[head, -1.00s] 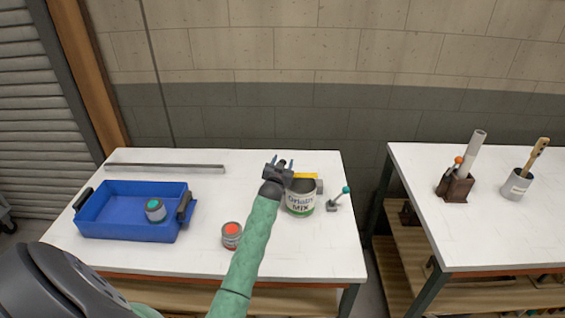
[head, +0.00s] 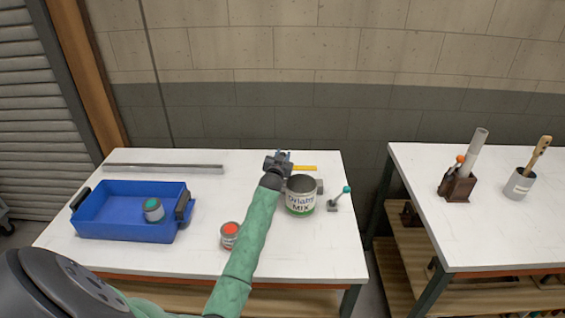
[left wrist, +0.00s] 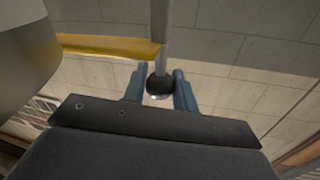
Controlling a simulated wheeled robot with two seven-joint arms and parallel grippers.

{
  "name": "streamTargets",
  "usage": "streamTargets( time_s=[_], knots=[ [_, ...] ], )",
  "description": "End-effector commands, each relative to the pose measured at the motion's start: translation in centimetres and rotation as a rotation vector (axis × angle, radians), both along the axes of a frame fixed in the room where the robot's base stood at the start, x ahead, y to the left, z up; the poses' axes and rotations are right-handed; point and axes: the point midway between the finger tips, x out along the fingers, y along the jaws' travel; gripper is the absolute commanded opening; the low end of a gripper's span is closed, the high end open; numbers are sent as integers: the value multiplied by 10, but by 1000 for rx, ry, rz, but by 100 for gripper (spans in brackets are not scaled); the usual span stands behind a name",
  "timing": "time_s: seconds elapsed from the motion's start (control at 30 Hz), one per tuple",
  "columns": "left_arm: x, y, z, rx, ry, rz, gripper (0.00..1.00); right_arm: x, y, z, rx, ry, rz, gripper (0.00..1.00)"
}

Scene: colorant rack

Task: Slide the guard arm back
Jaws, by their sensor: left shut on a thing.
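The guard arm (head: 305,168) is a yellow bar behind the open grey can labelled "MIX" (head: 300,204). It also shows in the left wrist view (left wrist: 110,46), running across the upper left. My left gripper (head: 283,158) is at the bar's left end, behind and left of the can. In the left wrist view its blue fingers (left wrist: 159,88) are shut around a dark round knob (left wrist: 160,83) beside the bar's end, with a grey post behind it. The bar's joint to the knob is partly hidden. My right gripper is not in view.
A small lever with a teal ball (head: 347,189) stands right of the can. A red-topped tin (head: 230,230) is beside my forearm. A blue tray (head: 105,228) holds a teal-topped tin (head: 153,206). A grey metal bar (head: 165,168) lies along the back. The front right tabletop is clear.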

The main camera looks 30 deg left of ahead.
Motion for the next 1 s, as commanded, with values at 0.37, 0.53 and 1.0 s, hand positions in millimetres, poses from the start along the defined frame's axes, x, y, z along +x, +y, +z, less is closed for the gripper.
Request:
streamTargets(
  time_s=[0.37,0.53,1.0],
  knots=[
    [0,0,-1,-1,2,0,50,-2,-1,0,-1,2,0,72],
    [0,0,-1,-1,2,0,50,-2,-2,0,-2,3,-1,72],
    [-38,-14,-5,-1,2,-1,50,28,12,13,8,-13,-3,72]
  ],
)
